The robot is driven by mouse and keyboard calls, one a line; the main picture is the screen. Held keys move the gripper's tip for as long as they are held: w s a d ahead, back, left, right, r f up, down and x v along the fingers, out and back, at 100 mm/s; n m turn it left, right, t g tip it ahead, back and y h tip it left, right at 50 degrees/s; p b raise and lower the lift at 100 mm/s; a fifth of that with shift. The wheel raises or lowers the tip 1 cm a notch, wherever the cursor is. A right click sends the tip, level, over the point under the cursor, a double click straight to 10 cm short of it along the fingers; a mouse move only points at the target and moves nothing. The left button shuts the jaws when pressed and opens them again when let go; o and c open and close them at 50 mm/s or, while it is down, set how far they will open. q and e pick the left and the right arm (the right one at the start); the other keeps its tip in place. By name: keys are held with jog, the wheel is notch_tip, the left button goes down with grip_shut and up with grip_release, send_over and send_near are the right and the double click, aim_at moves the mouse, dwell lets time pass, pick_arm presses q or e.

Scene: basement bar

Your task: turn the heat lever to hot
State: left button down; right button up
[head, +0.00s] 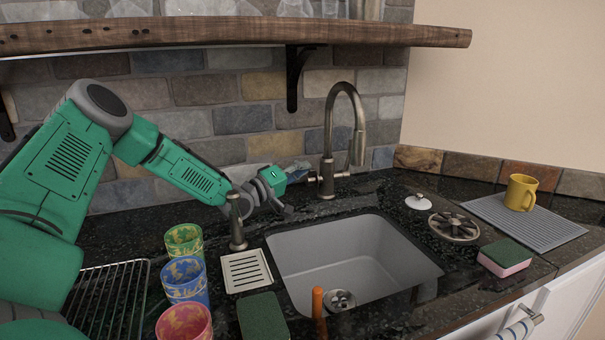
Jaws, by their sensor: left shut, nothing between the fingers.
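A brushed-metal gooseneck faucet (330,135) stands behind the sink. A short metal lever (343,174) sticks out to the right of its base; I take this as the heat lever, though hot and cold marks cannot be seen. My left gripper (283,209) is shut and empty, at the back left of the sink, left of the faucet base and apart from the lever. The soap dispenser partly covers my left wrist. My right gripper is not in view.
A soap dispenser (237,222) stands close by my left wrist. Several items line the counter: colored cups (184,280), a wire rack (108,300), a green sponge (263,318) and a yellow mug (520,192). The sink (330,265) is open in front; a wooden shelf (230,36) hangs above.

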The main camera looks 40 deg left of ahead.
pick_arm(q)
jog(key=shift+s+d+f+m+t+h, duration=0.1)
jog(key=shift+d+f+m+t+h, duration=0.1)
jog(key=shift+m, duration=0.4)
jog(key=shift+s+d+f+m+t+h, duration=0.1)
jog(key=shift+d+m+h, duration=0.1)
jog(key=shift+m, duration=0.4)
jog(key=shift+s+d+f, duration=0.15)
jog(key=shift+s+d, duration=0.05)
jog(key=shift+d, duration=0.15)
